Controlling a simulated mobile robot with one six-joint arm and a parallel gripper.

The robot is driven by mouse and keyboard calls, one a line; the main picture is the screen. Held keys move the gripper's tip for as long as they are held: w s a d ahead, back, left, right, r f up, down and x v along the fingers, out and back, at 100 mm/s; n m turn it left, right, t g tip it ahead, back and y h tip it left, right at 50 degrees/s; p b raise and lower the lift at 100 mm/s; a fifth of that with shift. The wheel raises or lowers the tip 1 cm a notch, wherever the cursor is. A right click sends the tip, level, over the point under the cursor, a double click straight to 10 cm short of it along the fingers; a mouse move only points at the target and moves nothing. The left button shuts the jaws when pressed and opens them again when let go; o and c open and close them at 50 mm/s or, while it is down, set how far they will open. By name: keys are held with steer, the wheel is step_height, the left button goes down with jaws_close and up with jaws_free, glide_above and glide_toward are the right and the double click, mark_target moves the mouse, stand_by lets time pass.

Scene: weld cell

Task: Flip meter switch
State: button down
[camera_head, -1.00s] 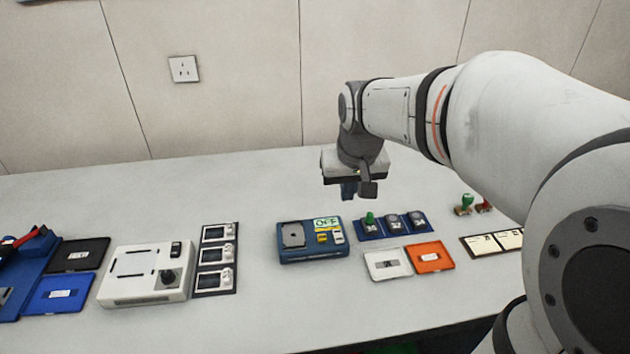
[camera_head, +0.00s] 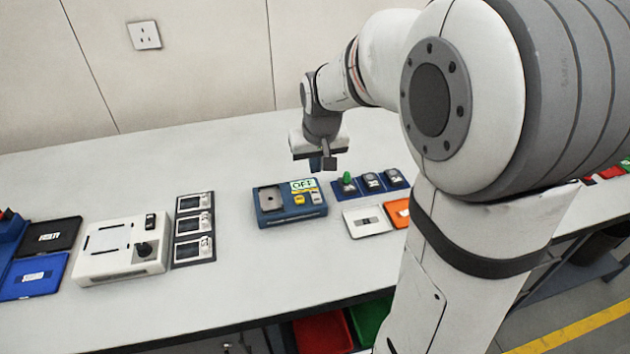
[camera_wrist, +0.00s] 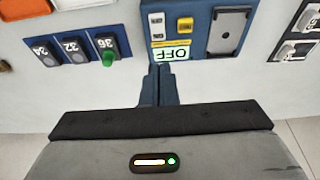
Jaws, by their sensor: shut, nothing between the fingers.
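The meter (camera_head: 289,203) is a blue box on the bench with a grey plate, a green-white display (camera_head: 304,185) reading OFF, and small yellow and white controls. A yellow switch-like part (camera_head: 299,199) and a pale one (camera_head: 317,197) sit below the display. In the wrist view the meter (camera_wrist: 193,45) appears upside down, with the yellow part (camera_wrist: 185,24) and the OFF label (camera_wrist: 170,54). My gripper (camera_head: 322,164) is above the bench, behind the meter's right end. In the wrist view my gripper's fingers (camera_wrist: 163,72) are together and empty, close to the meter's display edge.
A blue tray (camera_wrist: 58,35) with dark numbered pieces and a green knob lies right of the meter. White and orange plates (camera_head: 367,221) lie in front of it. Three small display units (camera_head: 194,227) and a white box (camera_head: 120,250) stand left. Bench between is clear.

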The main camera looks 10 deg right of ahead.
mark_target(315, 191)
steer(key=x, duration=0.4)
steer(key=s+x, duration=0.1)
steer(key=x, duration=0.2)
steer(key=shift+f, duration=0.3)
steer(key=shift+d, duration=0.1)
